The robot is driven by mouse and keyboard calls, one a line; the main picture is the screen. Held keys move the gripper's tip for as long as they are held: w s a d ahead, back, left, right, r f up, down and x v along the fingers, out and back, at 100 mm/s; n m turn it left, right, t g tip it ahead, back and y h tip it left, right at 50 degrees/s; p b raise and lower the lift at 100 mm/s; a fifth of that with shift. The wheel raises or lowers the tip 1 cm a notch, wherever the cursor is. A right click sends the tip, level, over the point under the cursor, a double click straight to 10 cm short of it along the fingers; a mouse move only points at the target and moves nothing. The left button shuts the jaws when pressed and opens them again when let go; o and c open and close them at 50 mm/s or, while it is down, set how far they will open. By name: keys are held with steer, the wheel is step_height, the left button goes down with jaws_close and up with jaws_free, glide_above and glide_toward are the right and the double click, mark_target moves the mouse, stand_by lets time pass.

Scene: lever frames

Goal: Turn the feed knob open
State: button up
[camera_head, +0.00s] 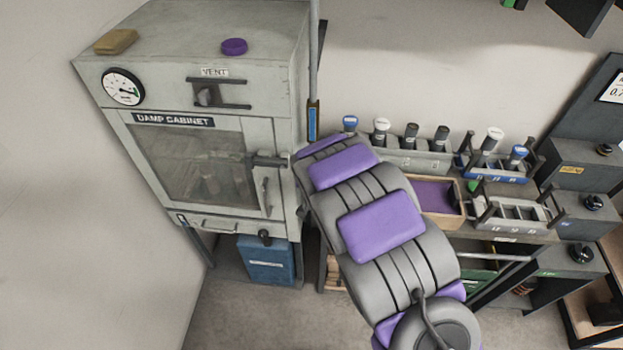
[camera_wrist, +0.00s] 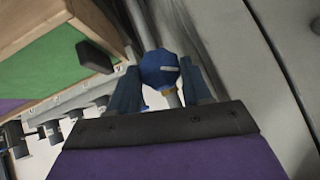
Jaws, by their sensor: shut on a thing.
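A blue faceted knob (camera_wrist: 158,66) with a pale pointer line sits in the wrist view, on a grey pipe with a bit of yellow at its base. The pale line lies roughly sideways in that picture. My gripper (camera_wrist: 162,74) has its two dark blue fingers on either side of the knob and is shut on it. In the head view my arm reaches up to the right side of the damp cabinet (camera_head: 258,190). My fingers and the knob cannot be made out there, behind my arm's end.
A grey vertical pipe (camera_head: 314,50) runs beside the cabinet. The cabinet's door handle (camera_head: 268,160) is close to my arm. A bench to the right holds a metal rack (camera_head: 415,158), a wooden tray (camera_head: 440,219) and several bottles. A blue box (camera_head: 266,262) stands below the cabinet.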

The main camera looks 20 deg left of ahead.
stand_by(0.4)
steer(key=o, duration=1.1)
steer(key=shift+w, duration=0.1)
steer(key=shift+c, duration=0.2)
steer(key=shift+a+r, duration=0.1)
steer(key=shift+r, duration=0.1)
